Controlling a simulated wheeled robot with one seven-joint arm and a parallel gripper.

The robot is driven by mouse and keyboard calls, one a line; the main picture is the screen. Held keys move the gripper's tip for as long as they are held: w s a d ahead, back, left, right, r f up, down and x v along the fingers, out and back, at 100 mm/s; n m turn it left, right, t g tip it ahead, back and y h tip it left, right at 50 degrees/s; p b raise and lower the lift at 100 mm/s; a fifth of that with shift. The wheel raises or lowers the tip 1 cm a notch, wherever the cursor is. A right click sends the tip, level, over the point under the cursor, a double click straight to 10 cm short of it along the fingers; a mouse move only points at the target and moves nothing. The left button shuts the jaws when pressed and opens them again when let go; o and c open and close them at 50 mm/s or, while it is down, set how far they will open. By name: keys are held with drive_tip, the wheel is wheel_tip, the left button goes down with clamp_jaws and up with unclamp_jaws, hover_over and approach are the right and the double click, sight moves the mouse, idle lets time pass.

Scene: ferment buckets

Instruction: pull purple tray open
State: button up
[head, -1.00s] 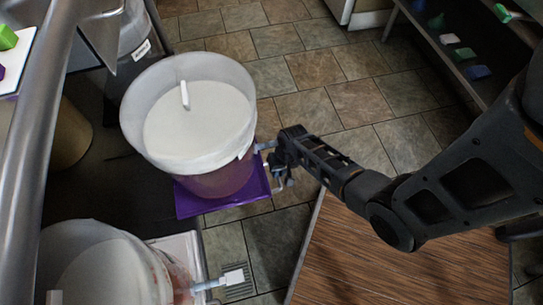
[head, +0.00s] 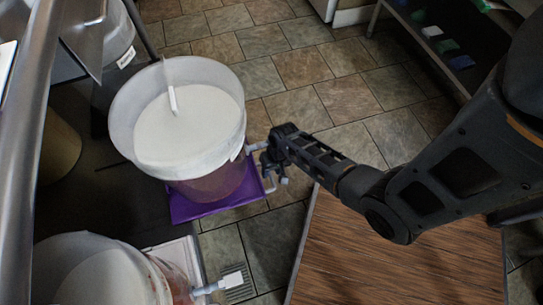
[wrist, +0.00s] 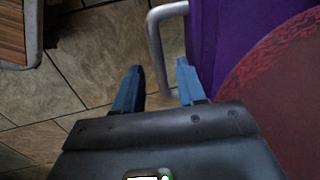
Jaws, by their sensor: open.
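The purple tray (head: 200,208) lies under a large translucent bucket (head: 225,160) filled with white stuff. In the wrist view the tray (wrist: 205,30) shows its side at the upper right, with a grey metal loop handle (wrist: 158,50) standing out from it. My gripper (head: 270,163) is beside the tray's right edge in the head view. In the wrist view my gripper (wrist: 156,77) has its two blue fingers apart, one on each side of the handle's bar in the picture. How deep the bar sits between them is unclear. I see no grip on it.
A second bucket (head: 105,275) with a white tap (head: 232,281) stands at the lower left. A container (head: 112,60) stands behind on the left. A shelf with small coloured blocks (head: 449,46) is at the upper right. Tiled floor (head: 310,68) beyond the tray is open.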

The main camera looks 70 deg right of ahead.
wheel_tip(320, 180, up, 7)
drive_tip(key=s+p, duration=0.1)
drive_tip(key=p, duration=0.1)
drive_tip(key=shift+d+p, duration=0.3)
drive_tip(key=shift+d, duration=0.05)
drive_tip(key=shift+s, duration=0.1)
drive_tip(key=s+a+r+n+t+h, duration=0.1)
drive_tip(key=s+a+r+n+t, duration=0.25)
drive_tip(key=r, duration=0.55)
drive_tip(key=s+a+r+n+t+h, duration=0.1)
drive_tip(key=s+a+r+n+t, duration=0.15)
drive_tip(key=a+r, duration=0.4)
drive_tip(key=s+a+r+n+t+h, duration=0.1)
drive_tip(key=s+a+r+n+t, duration=0.15)
drive_tip(key=r, duration=0.85)
drive_tip(key=s+a+r+n+t+y+p, duration=0.1)
drive_tip(key=r+p, duration=0.6)
drive_tip(key=r, duration=0.8)
drive_tip(key=s+a+r+n+t+p, duration=0.1)
drive_tip(key=a+r+t+p, duration=0.2)
drive_tip(key=r+p, duration=0.4)
wheel_tip(320, 180, up, 9)
drive_tip(key=shift+a+f+t+y+p, duration=0.2)
drive_tip(key=shift+a+t+y+p, duration=0.05)
drive_tip(key=shift+t+y+p, duration=0.15)
